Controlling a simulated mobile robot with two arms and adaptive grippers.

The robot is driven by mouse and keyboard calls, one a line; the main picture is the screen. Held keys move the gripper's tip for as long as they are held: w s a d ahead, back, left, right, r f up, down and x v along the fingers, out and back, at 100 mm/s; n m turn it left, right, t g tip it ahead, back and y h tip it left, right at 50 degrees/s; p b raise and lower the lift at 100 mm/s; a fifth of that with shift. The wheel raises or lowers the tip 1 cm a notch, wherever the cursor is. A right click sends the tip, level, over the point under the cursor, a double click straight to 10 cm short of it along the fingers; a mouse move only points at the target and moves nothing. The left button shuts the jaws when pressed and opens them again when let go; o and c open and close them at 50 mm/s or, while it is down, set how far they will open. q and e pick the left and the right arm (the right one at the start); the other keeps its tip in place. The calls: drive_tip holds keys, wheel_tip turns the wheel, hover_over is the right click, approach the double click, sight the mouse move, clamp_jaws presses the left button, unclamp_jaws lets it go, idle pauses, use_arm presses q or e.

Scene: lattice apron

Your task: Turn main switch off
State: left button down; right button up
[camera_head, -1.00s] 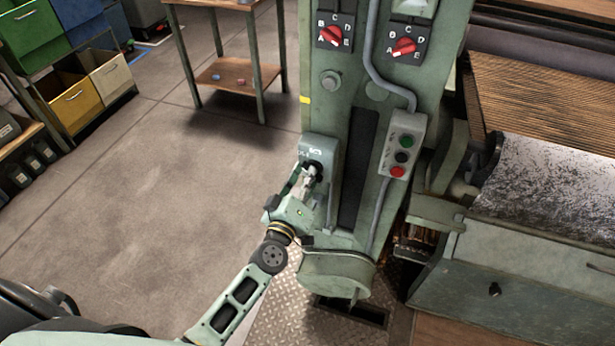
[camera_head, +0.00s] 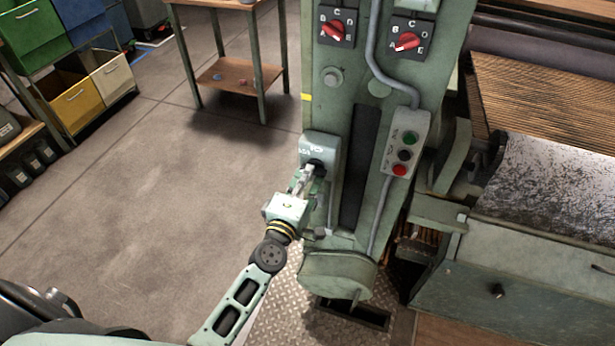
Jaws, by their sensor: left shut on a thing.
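The main switch box (camera_head: 319,146) is a grey-green box low on the left edge of the green machine column. My left gripper (camera_head: 309,172) is at the front of this box, shut on the dark switch knob (camera_head: 316,164). The gripper and the box's shade hide most of the knob, so its exact angle cannot be read. The gripper's wrist is rolled, with its pale top face turned up. My right gripper is not in view.
A button box (camera_head: 405,143) with green, black and red buttons sits right of the switch. Two red rotary selectors (camera_head: 335,29) (camera_head: 407,42) are higher up. A grey conduit (camera_head: 374,50) runs down the column. Open floor (camera_head: 190,190) lies left.

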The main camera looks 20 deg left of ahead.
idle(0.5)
use_arm(q)
drive_tip(key=c, duration=1.8)
unclamp_jaws()
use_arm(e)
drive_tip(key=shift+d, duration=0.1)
use_arm(q)
drive_tip(key=s, duration=1.2)
drive_tip(key=shift+a, duration=0.2)
